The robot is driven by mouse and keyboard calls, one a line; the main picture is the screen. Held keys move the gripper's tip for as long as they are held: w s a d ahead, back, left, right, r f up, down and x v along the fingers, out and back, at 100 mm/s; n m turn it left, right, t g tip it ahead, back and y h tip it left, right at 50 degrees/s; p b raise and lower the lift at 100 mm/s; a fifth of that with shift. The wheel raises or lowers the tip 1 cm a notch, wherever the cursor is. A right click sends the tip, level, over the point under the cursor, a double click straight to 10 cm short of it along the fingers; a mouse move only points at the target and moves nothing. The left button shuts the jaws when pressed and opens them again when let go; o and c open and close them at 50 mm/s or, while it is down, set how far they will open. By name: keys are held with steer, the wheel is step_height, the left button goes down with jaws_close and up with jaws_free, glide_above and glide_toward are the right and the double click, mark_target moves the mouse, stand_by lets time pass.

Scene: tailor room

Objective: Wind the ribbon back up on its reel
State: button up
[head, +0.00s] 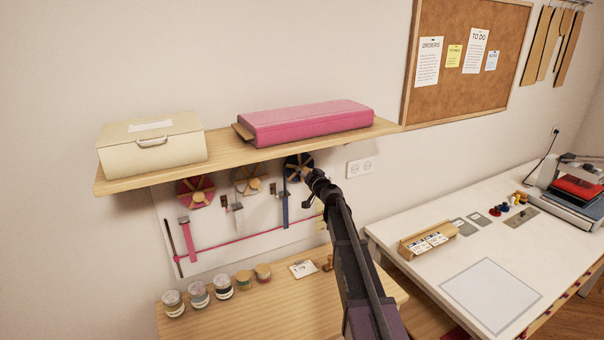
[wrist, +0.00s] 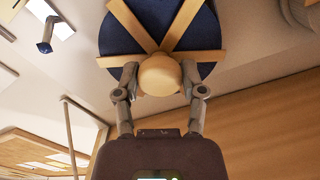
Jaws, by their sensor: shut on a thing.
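Three ribbon reels with wooden spokes hang on a white wall panel under the shelf: a red reel (head: 195,191), a white or beige reel (head: 250,178) and a dark blue reel (head: 298,165). A pink-red ribbon (head: 184,230) and a blue ribbon (head: 285,207) hang down below their reels. My gripper (head: 312,177) is at the blue reel. In the wrist view my gripper (wrist: 160,82) is shut on a round wooden knob (wrist: 160,70) in front of the spokes of the blue reel (wrist: 118,35). The blue reel's lower part is partly hidden by my gripper.
A wooden shelf (head: 220,167) with a cream box (head: 152,142) and a pink case (head: 308,122) juts out just above the reels. Several jars (head: 222,286) stand on the lower wooden bench (head: 262,317). A white table (head: 410,280) is at right.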

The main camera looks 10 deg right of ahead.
steer(key=m, duration=0.7)
steer(key=shift+a, duration=0.1)
steer(key=m, duration=0.8)
steer(key=shift+m, duration=0.3)
steer(key=m, duration=0.3)
steer(key=shift+m, duration=0.3)
steer(key=m, duration=0.8)
steer(key=shift+m, duration=2.1)
